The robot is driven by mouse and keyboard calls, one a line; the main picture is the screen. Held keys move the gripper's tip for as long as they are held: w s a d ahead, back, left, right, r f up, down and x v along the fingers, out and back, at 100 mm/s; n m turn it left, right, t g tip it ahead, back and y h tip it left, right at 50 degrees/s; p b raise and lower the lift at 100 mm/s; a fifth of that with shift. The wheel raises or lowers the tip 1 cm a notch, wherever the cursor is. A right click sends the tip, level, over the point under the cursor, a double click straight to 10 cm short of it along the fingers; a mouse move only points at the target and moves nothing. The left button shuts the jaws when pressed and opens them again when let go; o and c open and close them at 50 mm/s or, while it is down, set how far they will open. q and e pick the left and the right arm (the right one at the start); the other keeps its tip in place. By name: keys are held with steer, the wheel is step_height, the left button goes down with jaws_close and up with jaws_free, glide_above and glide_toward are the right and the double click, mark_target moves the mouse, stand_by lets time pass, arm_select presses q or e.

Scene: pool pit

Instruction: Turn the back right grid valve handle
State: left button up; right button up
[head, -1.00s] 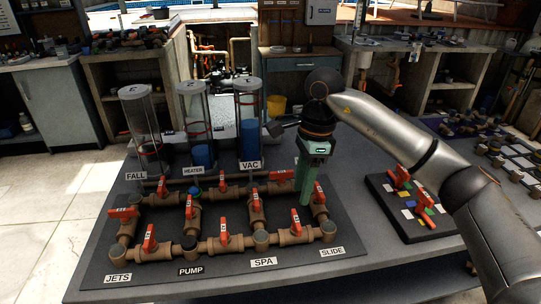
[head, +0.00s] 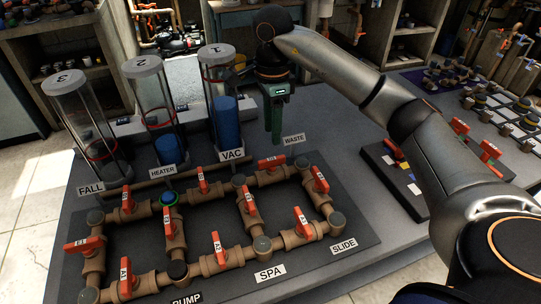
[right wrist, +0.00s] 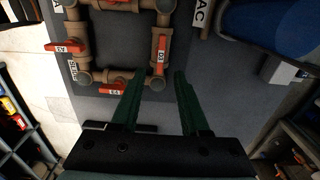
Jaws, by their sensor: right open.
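The pipe grid carries several red valve handles. On its back pipe, at the right, a red handle (head: 271,163) lies roughly along the pipe; it also shows in the right wrist view (right wrist: 160,55). Another red handle (head: 320,179) stands tilted on the right side pipe, and it shows in the right wrist view (right wrist: 113,88). My right gripper (head: 276,139) points down with green fingers, just behind the back pipe in the picture. In the right wrist view its fingers (right wrist: 155,76) are apart with nothing between them. My left gripper is out of view.
Clear tubes, such as the VAC one (head: 224,110), stand behind the grid at the left. A WASTE label (head: 293,139) lies beside my fingers. A small board with red handles (head: 400,165) lies at the right.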

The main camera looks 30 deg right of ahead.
mark_target(272, 159)
step_height(272, 159, down, 9)
steer(key=shift+w+r, duration=0.1)
steer(key=shift+c, duration=0.3)
jaws_close()
stand_by(0.5)
